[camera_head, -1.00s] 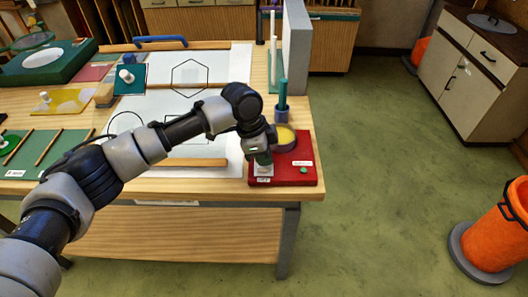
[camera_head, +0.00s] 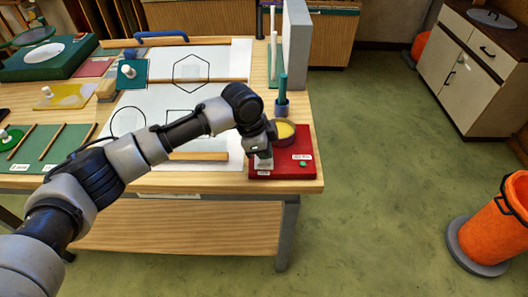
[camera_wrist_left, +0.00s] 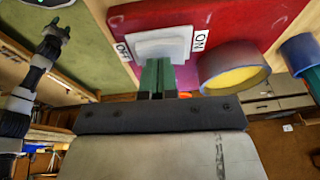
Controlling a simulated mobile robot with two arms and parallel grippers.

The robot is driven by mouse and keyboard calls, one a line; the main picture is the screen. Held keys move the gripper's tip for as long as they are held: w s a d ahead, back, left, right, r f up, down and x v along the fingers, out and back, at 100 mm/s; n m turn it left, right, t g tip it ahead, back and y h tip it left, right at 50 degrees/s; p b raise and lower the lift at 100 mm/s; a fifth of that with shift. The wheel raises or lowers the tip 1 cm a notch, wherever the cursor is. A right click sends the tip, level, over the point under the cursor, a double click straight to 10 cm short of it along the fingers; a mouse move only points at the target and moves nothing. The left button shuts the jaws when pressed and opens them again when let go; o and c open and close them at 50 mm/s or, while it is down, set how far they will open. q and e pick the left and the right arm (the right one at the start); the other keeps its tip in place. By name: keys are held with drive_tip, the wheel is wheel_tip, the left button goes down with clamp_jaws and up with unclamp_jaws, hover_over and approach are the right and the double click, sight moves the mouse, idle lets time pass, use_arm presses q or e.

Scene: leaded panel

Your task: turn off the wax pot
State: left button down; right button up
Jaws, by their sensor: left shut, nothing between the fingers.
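The wax pot is a round grey pot with yellow wax (camera_head: 284,130) on a red base (camera_head: 290,172). It also shows in the left wrist view (camera_wrist_left: 235,78). A white rocker switch (camera_wrist_left: 160,45) sits on the base between an OFF label (camera_wrist_left: 123,50) and an ON label (camera_wrist_left: 200,40). My left gripper (camera_wrist_left: 157,66) is shut and empty, its green fingertips at the switch's edge, between the labels; I cannot tell whether they touch. In the head view the gripper (camera_head: 263,156) partly hides the switch. A small arm with green tips, apparently my right gripper (camera_wrist_left: 60,28), shows at left.
A blue cup with green tools (camera_head: 282,105) stands behind the pot. A grey upright panel (camera_head: 296,45) rises at the table's back right. An orange bin (camera_head: 500,225) stands on the floor at right.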

use_arm(q)
drive_tip(key=shift+w+a+f, duration=0.1)
drive_tip(key=shift+w+f, duration=0.15)
drive_tip(key=shift+r+p, duration=0.55)
drive_tip(key=shift+p, duration=0.05)
wheel_tip(320, 180, up, 4)
drive_tip(key=p, duration=0.4)
drive_tip(key=shift+r, duration=0.15)
drive_tip(key=s+b+v, duration=0.1)
drive_tip(key=b+v, duration=0.1)
drive_tip(key=v, duration=0.7)
